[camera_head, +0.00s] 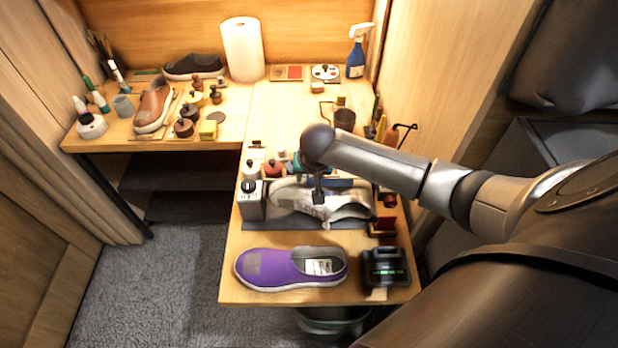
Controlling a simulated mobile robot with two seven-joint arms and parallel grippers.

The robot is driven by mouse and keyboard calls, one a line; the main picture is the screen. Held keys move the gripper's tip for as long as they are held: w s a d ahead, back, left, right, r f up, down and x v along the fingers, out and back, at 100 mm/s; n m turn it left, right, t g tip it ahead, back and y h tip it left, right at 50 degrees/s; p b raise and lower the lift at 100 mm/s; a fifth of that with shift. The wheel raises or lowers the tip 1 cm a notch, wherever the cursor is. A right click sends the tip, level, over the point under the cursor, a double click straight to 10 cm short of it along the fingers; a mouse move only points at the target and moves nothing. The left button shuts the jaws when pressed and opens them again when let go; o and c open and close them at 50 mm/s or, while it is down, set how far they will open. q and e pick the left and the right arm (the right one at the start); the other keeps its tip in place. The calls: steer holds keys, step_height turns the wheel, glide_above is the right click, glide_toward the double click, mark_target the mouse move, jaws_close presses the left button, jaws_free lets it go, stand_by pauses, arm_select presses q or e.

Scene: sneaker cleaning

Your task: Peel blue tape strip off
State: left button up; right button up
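A white and grey sneaker (290,198) lies on its side on a dark mat (270,222) on the right-hand table. A thin blue strip (345,183) shows along the sneaker's far edge; I cannot tell whether it is stuck to the shoe. My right arm reaches in from the right. My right gripper (318,197) points down over the middle of the sneaker and hides part of it. Its fingertips are small and dark, so I cannot tell whether they are open, shut or touching the shoe. My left gripper is not in view.
A purple slip-on shoe (268,267) and a black device (386,267) stand at the near edge.

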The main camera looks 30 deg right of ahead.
stand_by(0.3)
jaws_close()
stand_by(0.5)
